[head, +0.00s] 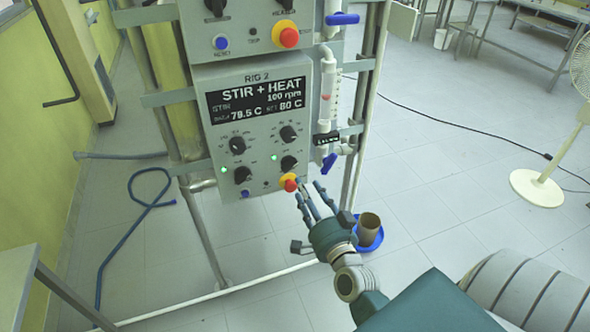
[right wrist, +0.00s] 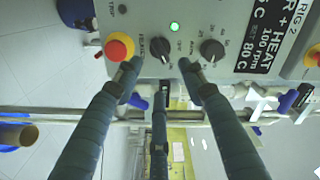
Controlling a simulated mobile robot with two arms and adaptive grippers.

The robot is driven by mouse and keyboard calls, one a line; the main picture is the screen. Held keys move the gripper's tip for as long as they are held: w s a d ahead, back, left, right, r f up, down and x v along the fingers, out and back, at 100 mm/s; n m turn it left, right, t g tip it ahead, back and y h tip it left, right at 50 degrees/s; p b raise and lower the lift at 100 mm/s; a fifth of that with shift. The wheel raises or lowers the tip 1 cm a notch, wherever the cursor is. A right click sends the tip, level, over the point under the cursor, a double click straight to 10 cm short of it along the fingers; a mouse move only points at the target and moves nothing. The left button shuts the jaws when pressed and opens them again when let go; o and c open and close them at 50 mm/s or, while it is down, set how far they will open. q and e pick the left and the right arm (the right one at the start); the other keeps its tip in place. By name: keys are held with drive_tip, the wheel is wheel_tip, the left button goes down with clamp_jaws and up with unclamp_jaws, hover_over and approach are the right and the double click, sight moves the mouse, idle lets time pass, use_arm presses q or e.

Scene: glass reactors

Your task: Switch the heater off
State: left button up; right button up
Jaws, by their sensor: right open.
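The RIG 2 control box (head: 250,120) shows "STIR + HEAT", 100 rpm, 79.5 C and set 80 C. Its lower right black knob (head: 288,163) has a lit green lamp (head: 274,157) beside it; the same knob shows in the right wrist view (right wrist: 160,47), its small label hard to read. The lower left knob (head: 242,174) also has a lit green lamp. My right gripper (head: 312,190) is open and empty, below and right of the lower right knob. In the right wrist view its fingers (right wrist: 158,78) spread around that knob's line, apparently short of it. My left gripper is not in view.
A red-and-yellow emergency button (head: 289,184) sits just below the knob, close to one right fingertip. Upper knobs (head: 288,133) are near too. White piping with a blue valve handle (head: 328,163) runs along the box's right side. A brown cup (head: 369,226) stands below.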

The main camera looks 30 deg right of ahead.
sight(293, 168)
drive_tip(key=p+x, duration=0.1)
drive_tip(key=x, duration=0.8)
drive_tip(key=shift+f, duration=0.1)
clamp_jaws()
